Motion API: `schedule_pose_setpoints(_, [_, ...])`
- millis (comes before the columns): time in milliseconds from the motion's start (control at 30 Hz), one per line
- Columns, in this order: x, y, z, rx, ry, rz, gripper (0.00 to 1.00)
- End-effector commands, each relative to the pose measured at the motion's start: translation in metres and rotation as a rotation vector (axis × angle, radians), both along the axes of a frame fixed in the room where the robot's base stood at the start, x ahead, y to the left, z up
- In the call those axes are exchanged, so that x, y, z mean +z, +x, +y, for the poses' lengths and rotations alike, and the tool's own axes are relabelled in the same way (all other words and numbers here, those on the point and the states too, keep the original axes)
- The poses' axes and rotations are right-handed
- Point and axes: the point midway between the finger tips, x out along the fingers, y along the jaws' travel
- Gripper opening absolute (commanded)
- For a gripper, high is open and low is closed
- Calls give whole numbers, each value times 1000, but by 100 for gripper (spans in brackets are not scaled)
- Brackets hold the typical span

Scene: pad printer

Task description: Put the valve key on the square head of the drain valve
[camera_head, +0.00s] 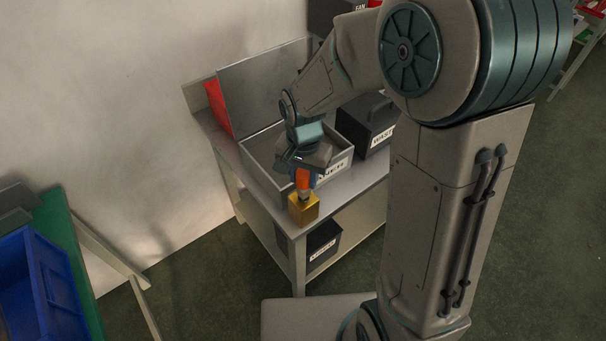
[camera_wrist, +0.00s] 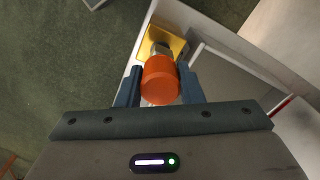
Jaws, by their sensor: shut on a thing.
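The valve key, with an orange handle (camera_head: 303,179) and a grey metal socket, is upright in my gripper (camera_head: 304,174). My blue fingers are shut on the handle from both sides. In the wrist view the orange handle (camera_wrist: 160,82) sits between my gripper's fingers (camera_wrist: 160,75), and its grey socket (camera_wrist: 160,50) points at a yellow block. This yellow block, seemingly the drain valve's body (camera_head: 303,208), is at the front corner of the bench and also shows in the wrist view (camera_wrist: 176,43). The square head is hidden by the key; I cannot tell whether the socket is around it.
An open grey tray (camera_head: 262,178) with a label stands on the bench behind the key. A dark labelled waste box (camera_head: 367,122) stands to its right. Another dark box (camera_head: 323,245) is on the lower shelf. A blue bin (camera_head: 40,290) is at far left.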

Motion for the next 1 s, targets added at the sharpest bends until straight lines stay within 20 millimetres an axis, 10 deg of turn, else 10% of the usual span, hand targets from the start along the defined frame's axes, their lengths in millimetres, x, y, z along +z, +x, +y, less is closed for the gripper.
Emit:
schedule_pose_setpoints(567, [-12, 0, 0, 0, 0, 0, 1])
schedule_pose_setpoints(600, [-11, 0, 0, 0, 0, 0, 42])
schedule_pose_setpoints(667, [-11, 0, 0, 0, 0, 0, 59])
schedule_pose_setpoints(1000, [-8, 0, 0, 0, 0, -1, 59])
